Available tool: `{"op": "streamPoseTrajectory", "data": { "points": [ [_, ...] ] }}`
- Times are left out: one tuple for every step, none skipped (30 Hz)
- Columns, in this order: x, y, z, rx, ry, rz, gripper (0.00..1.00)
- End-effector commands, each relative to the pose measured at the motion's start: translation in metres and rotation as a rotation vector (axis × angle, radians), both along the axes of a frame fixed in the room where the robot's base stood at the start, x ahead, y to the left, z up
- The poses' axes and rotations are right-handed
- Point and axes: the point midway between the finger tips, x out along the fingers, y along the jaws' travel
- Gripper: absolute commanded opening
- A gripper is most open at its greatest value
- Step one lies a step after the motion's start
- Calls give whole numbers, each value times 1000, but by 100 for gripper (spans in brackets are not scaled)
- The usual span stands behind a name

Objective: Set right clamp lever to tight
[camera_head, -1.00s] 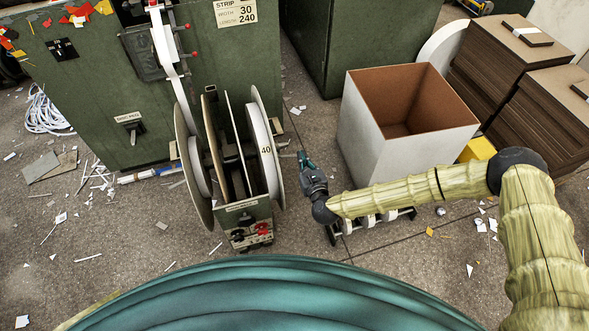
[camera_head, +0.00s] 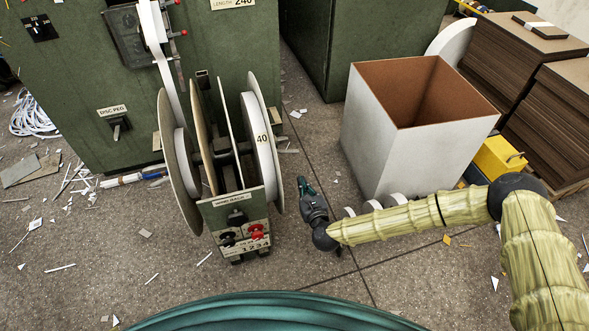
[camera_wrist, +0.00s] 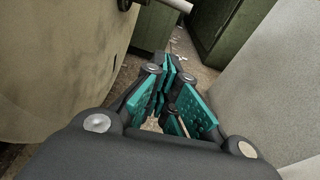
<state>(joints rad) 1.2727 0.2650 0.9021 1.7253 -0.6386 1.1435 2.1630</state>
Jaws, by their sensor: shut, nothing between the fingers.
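The reel stand (camera_head: 240,212) stands in the middle of the head view, with pale discs on both sides; its right white disc (camera_head: 262,140) is marked 40. Its front panel has black knobs (camera_head: 229,238) and a red knob (camera_head: 257,230). I cannot tell which part is the right clamp lever. My gripper (camera_head: 305,186) is shut and empty, to the right of the stand and apart from it.
A white open box (camera_head: 385,150) stands close to the right of my gripper. Board stacks (camera_head: 500,60) and a yellow box (camera_head: 495,157) lie farther right. A green machine (camera_head: 85,90) stands behind the stand. Paper scraps litter the floor.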

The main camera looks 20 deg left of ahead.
Motion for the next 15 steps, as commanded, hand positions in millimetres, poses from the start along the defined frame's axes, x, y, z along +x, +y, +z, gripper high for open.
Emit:
{"op": "streamPoseTrajectory", "data": {
  "points": [
    [0,0,-2,0,0,0,0],
    [0,0,-2,0,0,0,0],
    [0,0,-1,0,0,0,0],
    [0,0,-1,0,0,0,0],
    [0,0,-1,0,0,0,0],
    [0,0,-1,0,0,0,0],
    [0,0,-1,0,0,0,0],
    [0,0,-1,0,0,0,0],
    [0,0,-1,0,0,0,0],
    [0,0,-1,0,0,0,0],
    [0,0,-1,0,0,0,0],
    [1,1,-1,0,0,0,0],
    [1,1,-2,0,0,0,0],
    [3,2,-2,1,-1,0,0],
    [5,3,-3,1,-1,0,0]
  ]
}}
